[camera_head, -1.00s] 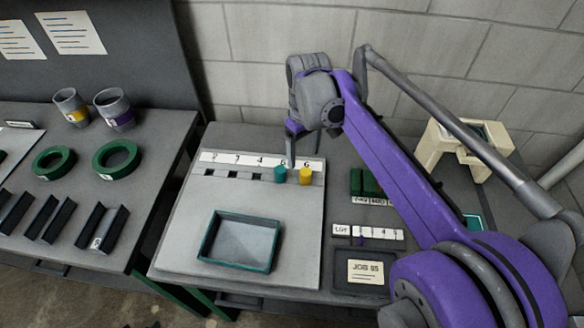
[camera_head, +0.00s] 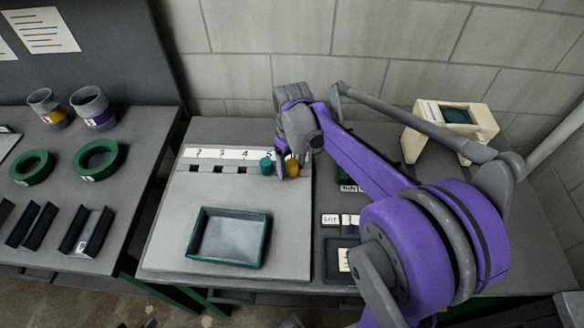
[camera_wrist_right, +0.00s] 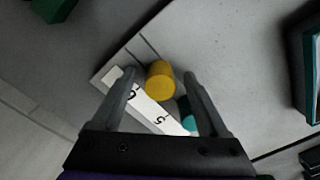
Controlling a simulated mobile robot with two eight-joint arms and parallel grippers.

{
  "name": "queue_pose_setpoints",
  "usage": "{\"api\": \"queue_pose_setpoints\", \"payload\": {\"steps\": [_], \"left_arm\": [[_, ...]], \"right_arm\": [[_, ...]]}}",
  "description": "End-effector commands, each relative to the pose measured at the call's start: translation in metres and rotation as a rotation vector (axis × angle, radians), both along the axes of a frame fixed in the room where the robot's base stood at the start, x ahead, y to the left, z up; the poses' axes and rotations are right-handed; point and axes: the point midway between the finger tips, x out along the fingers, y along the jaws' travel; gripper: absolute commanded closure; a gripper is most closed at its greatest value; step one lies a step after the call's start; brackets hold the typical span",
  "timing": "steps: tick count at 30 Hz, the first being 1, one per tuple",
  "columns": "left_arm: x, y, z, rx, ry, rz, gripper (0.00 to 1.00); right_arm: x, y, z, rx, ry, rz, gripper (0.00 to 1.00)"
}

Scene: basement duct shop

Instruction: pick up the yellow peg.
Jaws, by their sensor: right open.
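The yellow peg (camera_head: 292,167) stands at the right end of the numbered strip on the grey board. In the right wrist view the yellow peg (camera_wrist_right: 160,82) lies between the two finger tips of my right gripper (camera_wrist_right: 160,78), which is open. No contact with either finger shows. In the head view my right gripper (camera_head: 284,165) is at the peg and partly covers it. The teal peg (camera_head: 266,166) stands just left of the yellow one; in the wrist view it (camera_wrist_right: 188,115) shows partly behind the right finger. My left gripper is not in view.
A teal-rimmed tray (camera_head: 228,238) sits on the board (camera_head: 170,215) in front of the pegs. A cream stand (camera_head: 452,128) is at the back right. Green rings (camera_head: 98,160) and cups (camera_head: 92,108) are on the left table. A block wall is behind.

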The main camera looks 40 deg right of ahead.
Motion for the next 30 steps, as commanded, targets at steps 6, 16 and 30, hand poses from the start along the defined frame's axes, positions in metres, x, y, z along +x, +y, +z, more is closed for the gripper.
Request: {"api": "queue_pose_setpoints", "payload": {"steps": [6,16,30], "left_arm": [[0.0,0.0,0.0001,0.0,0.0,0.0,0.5],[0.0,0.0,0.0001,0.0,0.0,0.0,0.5],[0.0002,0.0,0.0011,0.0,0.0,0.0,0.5]], "right_arm": [[0.0001,0.0,-0.0001,0.0,0.0,0.0,0.27],[0.0001,0.0,0.0001,0.0,0.0,0.0,0.86],[0.0002,-0.0001,0.0077,0.0,0.0,-0.001,1.0]]}}
